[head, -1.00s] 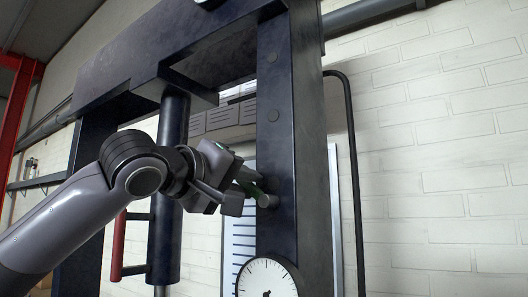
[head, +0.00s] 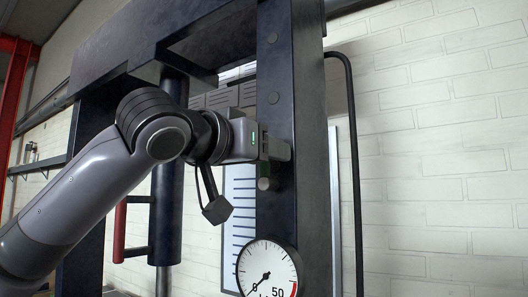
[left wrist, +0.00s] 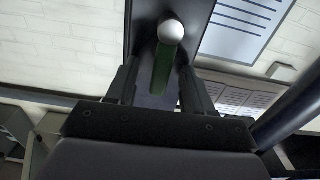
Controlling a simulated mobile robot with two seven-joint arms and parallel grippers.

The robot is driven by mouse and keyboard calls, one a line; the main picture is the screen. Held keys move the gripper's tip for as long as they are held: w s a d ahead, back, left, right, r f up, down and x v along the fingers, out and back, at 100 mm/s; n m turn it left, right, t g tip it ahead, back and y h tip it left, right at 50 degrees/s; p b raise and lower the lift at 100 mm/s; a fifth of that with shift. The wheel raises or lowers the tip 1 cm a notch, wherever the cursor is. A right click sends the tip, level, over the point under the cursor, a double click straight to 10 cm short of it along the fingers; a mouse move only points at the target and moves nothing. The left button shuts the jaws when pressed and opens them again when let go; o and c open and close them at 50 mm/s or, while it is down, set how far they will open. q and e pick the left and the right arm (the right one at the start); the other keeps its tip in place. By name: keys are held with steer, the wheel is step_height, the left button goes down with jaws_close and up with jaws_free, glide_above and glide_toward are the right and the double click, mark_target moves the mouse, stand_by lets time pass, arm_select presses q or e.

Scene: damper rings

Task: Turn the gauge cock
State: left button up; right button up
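The gauge cock shows in the left wrist view as a green lever (left wrist: 162,68) with a pale round knob (left wrist: 171,31), on the dark press column. My left gripper (head: 284,150) is at the front of the column. In the left wrist view the fingers (left wrist: 158,88) are apart, one on each side of the green lever, with gaps visible. The dial gauge (head: 267,272) sits below on the column, its needle pointing lower left near 0. My right gripper is not in view.
The dark press frame (head: 308,110) stands around the workspace, with a dark cylinder (head: 167,215) and a red handle (head: 119,232) left of the column. A bent black pipe (head: 354,170) runs down the right side, before a white brick wall.

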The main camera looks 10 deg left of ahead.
arm_select(q)
steer(key=shift+s, duration=0.1)
steer(key=shift+b+v, duration=0.4)
steer(key=shift+v, duration=0.55)
steer(key=shift+b+v, duration=1.15)
steer(key=shift+v, duration=1.8)
steer(key=shift+r, duration=0.1)
